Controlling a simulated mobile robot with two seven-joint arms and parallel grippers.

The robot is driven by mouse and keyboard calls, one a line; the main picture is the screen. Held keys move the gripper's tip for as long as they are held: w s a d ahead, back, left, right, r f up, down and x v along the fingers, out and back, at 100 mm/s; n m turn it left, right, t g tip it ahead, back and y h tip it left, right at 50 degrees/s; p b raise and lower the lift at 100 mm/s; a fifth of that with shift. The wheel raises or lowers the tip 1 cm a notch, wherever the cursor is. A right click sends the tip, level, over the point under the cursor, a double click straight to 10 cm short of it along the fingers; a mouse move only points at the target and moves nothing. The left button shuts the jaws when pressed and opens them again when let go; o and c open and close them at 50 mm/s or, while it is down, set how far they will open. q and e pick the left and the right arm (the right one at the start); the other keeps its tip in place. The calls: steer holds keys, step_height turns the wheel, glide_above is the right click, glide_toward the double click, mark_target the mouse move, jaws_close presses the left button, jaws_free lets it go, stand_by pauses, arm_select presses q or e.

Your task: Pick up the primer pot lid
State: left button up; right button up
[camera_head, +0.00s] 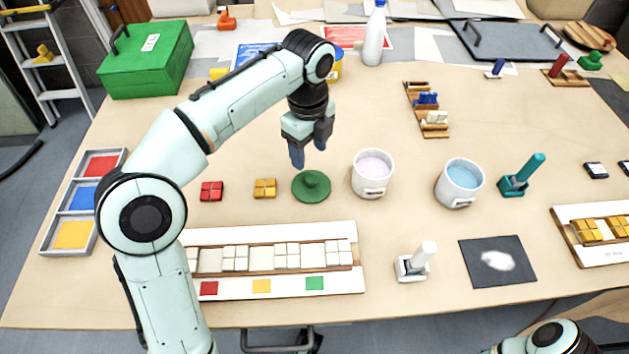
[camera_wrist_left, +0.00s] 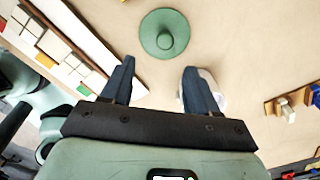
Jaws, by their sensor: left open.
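A round green lid with a knob in its middle (camera_head: 311,187) lies flat on the table, left of a white pot with pale lilac contents (camera_head: 373,180). The lid also shows whole in the left wrist view (camera_wrist_left: 162,35), beyond the fingertips. My left gripper (camera_head: 309,150) is open and empty, above the table and just behind the lid in the head view. Its two dark fingers are spread apart in the left wrist view (camera_wrist_left: 158,70), with part of a white pot behind the right finger. My right gripper is out of view.
A white pot with blue contents (camera_head: 459,188) and a teal-handled tool (camera_head: 520,176) stand to the right. Yellow (camera_head: 265,188) and red (camera_head: 211,191) tile blocks lie left of the lid. A mosaic panel (camera_head: 330,283) lies in front. The table behind the lid is mostly clear.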

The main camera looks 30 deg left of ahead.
arm_select(q)
glide_above(311, 178)
steer(key=f, duration=0.3)
steer(key=f+b, duration=0.1)
steer(key=shift+s+f, duration=0.2)
steer(key=shift+s, duration=0.2)
steer(key=f, duration=0.3)
steer(key=w+f+b, duration=0.1)
steer(key=f, duration=0.1)
steer(key=shift+f, duration=0.3)
steer(key=c, duration=1.1)
